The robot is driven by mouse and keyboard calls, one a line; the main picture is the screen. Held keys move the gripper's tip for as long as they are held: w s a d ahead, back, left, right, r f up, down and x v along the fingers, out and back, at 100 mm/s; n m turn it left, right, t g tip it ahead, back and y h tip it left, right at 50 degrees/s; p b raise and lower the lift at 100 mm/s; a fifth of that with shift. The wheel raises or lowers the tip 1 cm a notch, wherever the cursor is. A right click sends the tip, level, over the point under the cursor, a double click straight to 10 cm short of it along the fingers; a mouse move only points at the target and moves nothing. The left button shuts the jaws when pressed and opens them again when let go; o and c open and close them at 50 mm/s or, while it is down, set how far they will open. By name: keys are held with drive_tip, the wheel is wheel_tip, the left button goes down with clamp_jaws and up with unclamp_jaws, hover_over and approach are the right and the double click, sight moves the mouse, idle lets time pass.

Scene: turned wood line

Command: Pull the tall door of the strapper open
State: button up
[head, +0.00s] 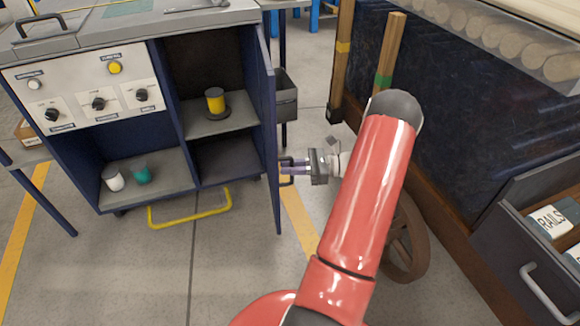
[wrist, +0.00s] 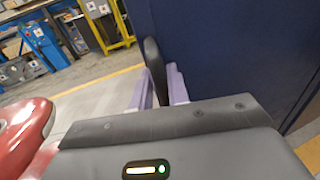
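The strapper (head: 105,185) is a dark blue cabinet with a grey top at the left of the head view. Its tall door (head: 267,120) stands swung well out on the right side, seen nearly edge-on, with the tall compartment exposed. A dark bar handle (head: 287,181) is on the door's outer face. My gripper (head: 292,167) is at that handle from the right. In the wrist view, the pale fingers (wrist: 160,90) lie on both sides of the black handle (wrist: 153,65) and look closed on it, beside the blue door (wrist: 225,50).
A yellow-topped cylinder (head: 215,101) stands on the compartment shelf. White and green cups (head: 128,177) sit in the open left bay. Right of my arm are a brown wheel (head: 407,245) and an open drawer (head: 535,262).

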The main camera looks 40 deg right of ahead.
drive_tip(key=shift+d, duration=0.1)
drive_tip(key=v, duration=0.7)
drive_tip(key=shift+s+d, duration=0.25)
drive_tip(key=shift+s, duration=0.05)
idle(0.4)
